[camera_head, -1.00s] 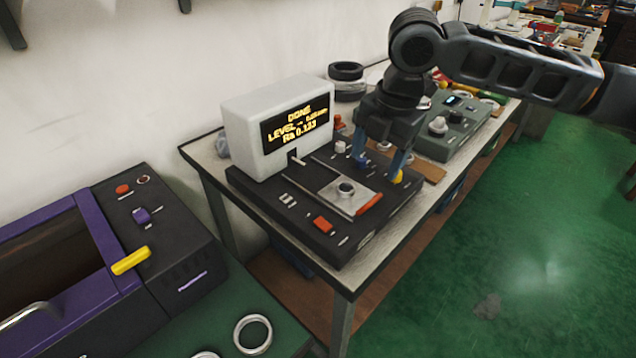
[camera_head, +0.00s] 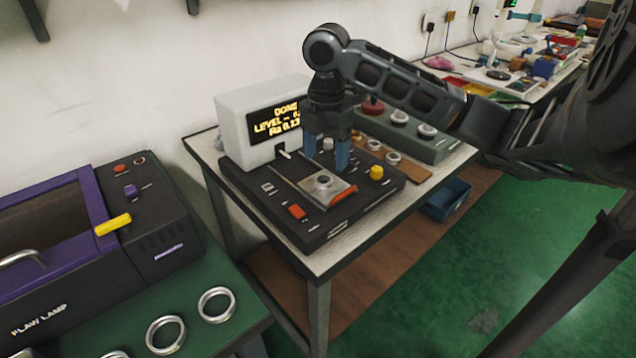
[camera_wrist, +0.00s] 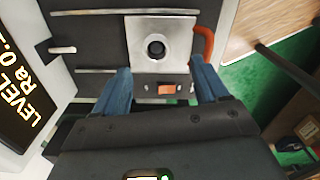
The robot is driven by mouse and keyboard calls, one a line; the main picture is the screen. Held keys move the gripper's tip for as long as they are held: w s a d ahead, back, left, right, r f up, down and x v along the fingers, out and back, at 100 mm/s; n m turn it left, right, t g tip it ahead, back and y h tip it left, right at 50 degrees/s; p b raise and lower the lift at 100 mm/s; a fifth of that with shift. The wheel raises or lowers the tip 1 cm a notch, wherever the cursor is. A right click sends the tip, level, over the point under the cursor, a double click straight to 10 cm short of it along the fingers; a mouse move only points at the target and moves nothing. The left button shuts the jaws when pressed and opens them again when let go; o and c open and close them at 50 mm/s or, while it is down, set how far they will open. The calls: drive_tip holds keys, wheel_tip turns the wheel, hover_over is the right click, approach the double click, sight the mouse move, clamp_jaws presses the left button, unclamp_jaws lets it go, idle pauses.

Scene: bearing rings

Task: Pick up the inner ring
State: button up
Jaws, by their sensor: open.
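A small ring (camera_head: 323,181), taken to be the inner ring, sits on the square metal plate (camera_head: 305,184) of a black tester (camera_head: 268,205). In the wrist view the ring (camera_wrist: 156,48) shows as a dark-centred circle in the middle of the plate (camera_wrist: 180,35). My gripper (camera_head: 326,158) points down just behind and above the plate, with its blue fingers apart and nothing between them. In the wrist view my gripper (camera_wrist: 160,78) has its fingertips on either side of the plate's near edge, short of the ring.
The tester's white display box (camera_head: 245,125) reads DONE. A yellow knob (camera_head: 376,172) and red button (camera_head: 297,211) are close by. A grey-green device (camera_head: 410,132) stands behind. Larger rings (camera_head: 216,304) lie on the green bench at lower left, beside the purple-framed FLAW LAMP machine (camera_head: 95,235).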

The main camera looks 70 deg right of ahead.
sight(322, 174)
drive_tip(key=shift+w+f+p, duration=0.15)
drive_tip(key=shift+f, duration=1.4)
drive_tip(key=shift+w+f+p, duration=0.15)
drive_tip(key=shift+f, duration=1.35)
drive_tip(key=c, duration=1.2)
drive_tip(key=shift+o, duration=0.2)
drive_tip(key=shift+r, duration=0.1)
